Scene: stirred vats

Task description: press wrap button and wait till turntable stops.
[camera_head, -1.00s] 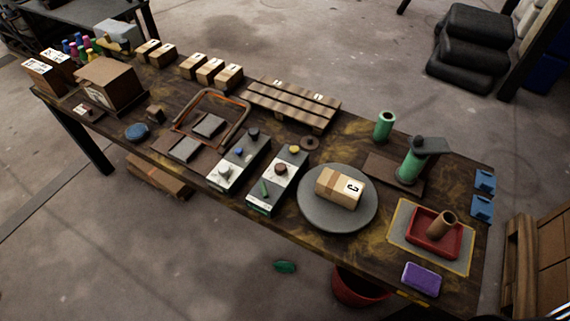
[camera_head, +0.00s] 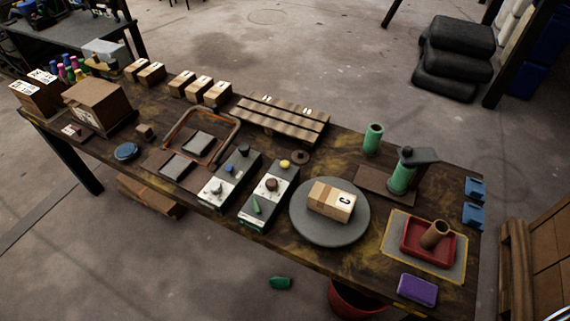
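The grey round turntable (camera_head: 306,231) lies on the front of the workbench, right of the middle. A cardboard box (camera_head: 331,200) marked C sits on it. Two control boxes stand left of the turntable. The nearer control box (camera_head: 268,195) has a yellow button (camera_head: 285,164), a dark round knob (camera_head: 271,184) and a green part (camera_head: 256,205). The other control box (camera_head: 230,177) has a dark knob (camera_head: 244,150) and a small blue button (camera_head: 229,167). I cannot tell which control is the wrap button. Neither of my grippers is in view.
A slatted wooden pallet (camera_head: 282,119) and a green cylinder (camera_head: 373,138) lie behind. A green press-like device (camera_head: 402,175), a red tray (camera_head: 428,241) and a purple block (camera_head: 417,290) are to the right. Several small cartons line the back edge.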

